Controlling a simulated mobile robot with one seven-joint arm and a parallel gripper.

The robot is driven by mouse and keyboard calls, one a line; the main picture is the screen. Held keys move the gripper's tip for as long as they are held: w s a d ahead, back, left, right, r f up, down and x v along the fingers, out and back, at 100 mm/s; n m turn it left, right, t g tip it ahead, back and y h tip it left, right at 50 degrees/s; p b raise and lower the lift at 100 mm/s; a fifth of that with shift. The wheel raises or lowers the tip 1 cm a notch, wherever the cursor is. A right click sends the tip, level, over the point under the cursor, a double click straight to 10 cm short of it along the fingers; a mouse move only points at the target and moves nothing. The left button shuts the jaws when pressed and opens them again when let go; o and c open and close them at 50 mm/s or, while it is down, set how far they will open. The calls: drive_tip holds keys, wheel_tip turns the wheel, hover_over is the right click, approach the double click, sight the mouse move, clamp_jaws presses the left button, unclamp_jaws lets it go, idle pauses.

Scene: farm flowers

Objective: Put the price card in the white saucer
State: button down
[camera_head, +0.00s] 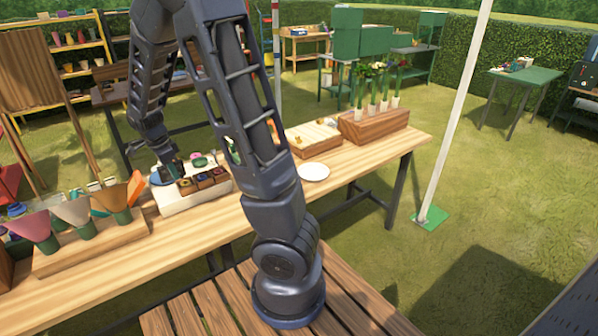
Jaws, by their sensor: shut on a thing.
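The white saucer (314,172) lies on the wooden table, just right of my arm, and its visible top looks empty. My gripper (171,168) is small and far off at the left, low over a pale display board (196,203). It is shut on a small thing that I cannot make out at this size. I cannot pick out the price card for certain. My own arm covers part of the table between the gripper and the saucer.
Small dark boxes (203,181) sit on the board by my gripper. Cone-shaped bouquet wraps (73,212) stand in a wooden holder at left. A wooden planter with vases (375,126) stands at back right. The table (350,176) is clear right of the saucer.

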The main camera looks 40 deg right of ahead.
drive_tip(key=w+d+m, duration=0.3)
drive_tip(key=d, duration=0.5)
drive_tip(key=w+d+m, duration=0.3)
drive_tip(key=d, duration=0.5)
drive_tip(key=m+g+y, duration=0.2)
drive_tip(key=m, duration=1.1)
hover_over(314, 174)
wheel_tip(314, 174, down, 20)
drive_tip(key=shift+w+r, duration=0.1)
drive_tip(key=shift+r, duration=0.15)
drive_tip(key=shift+f, duration=0.1)
drive_tip(key=c, duration=1.8)
unclamp_jaws()
drive_tip(key=shift+c, duration=0.2)
drive_tip(key=o, duration=0.4)
drive_tip(key=shift+o, duration=0.2)
